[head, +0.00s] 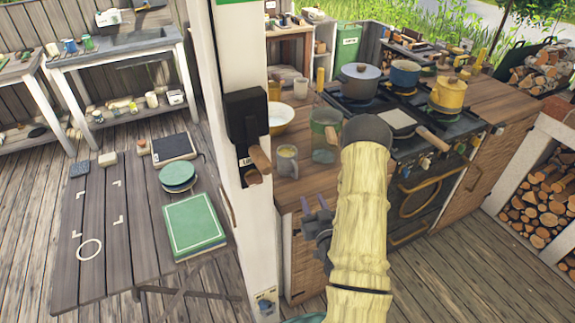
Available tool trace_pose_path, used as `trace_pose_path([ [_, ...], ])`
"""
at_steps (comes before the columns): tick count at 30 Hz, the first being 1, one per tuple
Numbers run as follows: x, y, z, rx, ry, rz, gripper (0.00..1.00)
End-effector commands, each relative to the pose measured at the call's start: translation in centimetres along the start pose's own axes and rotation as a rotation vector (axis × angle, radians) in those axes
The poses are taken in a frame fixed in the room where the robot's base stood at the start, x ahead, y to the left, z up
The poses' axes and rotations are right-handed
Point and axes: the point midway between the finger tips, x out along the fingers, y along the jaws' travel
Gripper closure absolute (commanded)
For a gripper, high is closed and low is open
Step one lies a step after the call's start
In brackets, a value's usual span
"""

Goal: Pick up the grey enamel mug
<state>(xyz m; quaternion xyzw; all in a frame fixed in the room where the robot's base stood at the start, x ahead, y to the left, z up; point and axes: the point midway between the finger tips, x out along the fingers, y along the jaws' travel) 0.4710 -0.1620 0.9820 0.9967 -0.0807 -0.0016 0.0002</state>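A grey mug (287,161), which looks like the enamel mug, stands upright near the front left corner of the wooden counter (290,190), close to the white post. My gripper (314,204) is in front of the counter, below and slightly right of the mug, apart from it. Its dark fingers look spread with nothing between them. My pale yellow arm covers part of the counter and stove front.
A green-rimmed glass jar (325,136) stands right of the mug, and a cream bowl (281,117) behind it. The white post (243,60) rises close on the left. Pots stand on the stove (400,110). A low table (110,235) is left.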

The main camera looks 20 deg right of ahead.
Motion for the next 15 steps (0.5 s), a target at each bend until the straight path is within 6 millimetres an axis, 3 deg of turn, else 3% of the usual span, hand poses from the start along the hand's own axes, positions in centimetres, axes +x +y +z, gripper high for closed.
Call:
trace_pose_path([
  [15, 3.2, 0.0, 0.4, -0.001, 0.007, 0.000, 0.66],
])
